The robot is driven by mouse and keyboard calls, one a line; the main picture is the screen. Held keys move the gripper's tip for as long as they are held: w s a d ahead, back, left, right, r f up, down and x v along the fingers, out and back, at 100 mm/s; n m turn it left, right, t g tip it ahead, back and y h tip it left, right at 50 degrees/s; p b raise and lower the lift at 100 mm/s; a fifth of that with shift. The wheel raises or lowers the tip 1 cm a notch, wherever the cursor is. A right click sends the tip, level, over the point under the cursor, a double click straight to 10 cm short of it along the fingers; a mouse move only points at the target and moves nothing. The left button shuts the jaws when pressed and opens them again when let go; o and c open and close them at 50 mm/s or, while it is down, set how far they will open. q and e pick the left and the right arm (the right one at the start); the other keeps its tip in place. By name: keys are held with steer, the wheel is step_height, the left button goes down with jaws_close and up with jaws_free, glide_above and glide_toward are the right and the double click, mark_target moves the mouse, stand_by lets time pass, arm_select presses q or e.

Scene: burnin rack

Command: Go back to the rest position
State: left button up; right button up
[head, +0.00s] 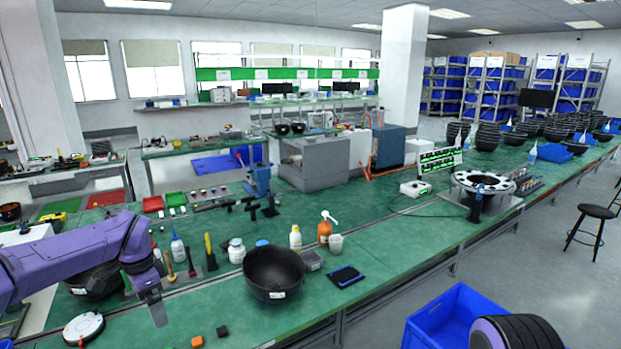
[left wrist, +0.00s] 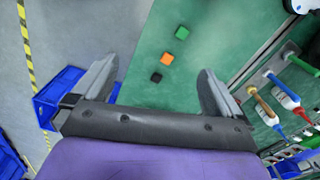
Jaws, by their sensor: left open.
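My left gripper (head: 157,296) comes in from the left in the head view and hangs over the green bench (head: 375,225). In the left wrist view its two fingers (left wrist: 155,90) are spread apart with nothing between them. An orange block (head: 197,342) and a dark block (head: 222,331) lie on the bench to the right of the gripper in the head view. The left wrist view shows a green block (left wrist: 182,32) as well, in a row with the orange and dark ones, beyond the fingers. My right gripper is not in either view.
A large black bowl (head: 274,273) stands on the bench right of my left arm, with bottles and hand tools around it. A round white device (head: 84,328) sits below my arm. A blue bin (head: 455,315) stands on the floor at the lower right.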

arm_select(q)
steer(key=s+d+f+n+t+y+b, duration=0.2)
steer(key=s+f+n, duration=0.2)
steer(key=f+n, duration=0.5)
steer(key=s+d+f+n+t+y+b, duration=0.1)
steer(key=s+f+n+t+y, duration=0.2)
steer(key=f+n, duration=0.65)
steer(key=s+d+f+n+t+y+b, duration=0.15)
steer(key=s+f+n, duration=0.4)
steer(key=n, duration=0.75)
steer(key=s+f+m+g+h+b, duration=0.1)
steer(key=s+f+m+b, duration=0.1)
steer(key=s+f+m, duration=0.3)
steer(key=s+d+f+m+g+h+b, duration=0.1)
steer(key=s+f+m, duration=0.4)
steer(key=s, duration=0.7)
steer(key=s+d+f+m+g+h+b, duration=0.1)
steer(key=s+f+m+b, duration=0.2)
steer(key=s+m, duration=0.3)
steer(key=s+f, duration=0.1)
steer(key=s, duration=0.2)
steer(key=shift+s+d+f, duration=0.15)
steer(key=shift+s+f, duration=0.05)
steer(key=shift+f, duration=0.2)
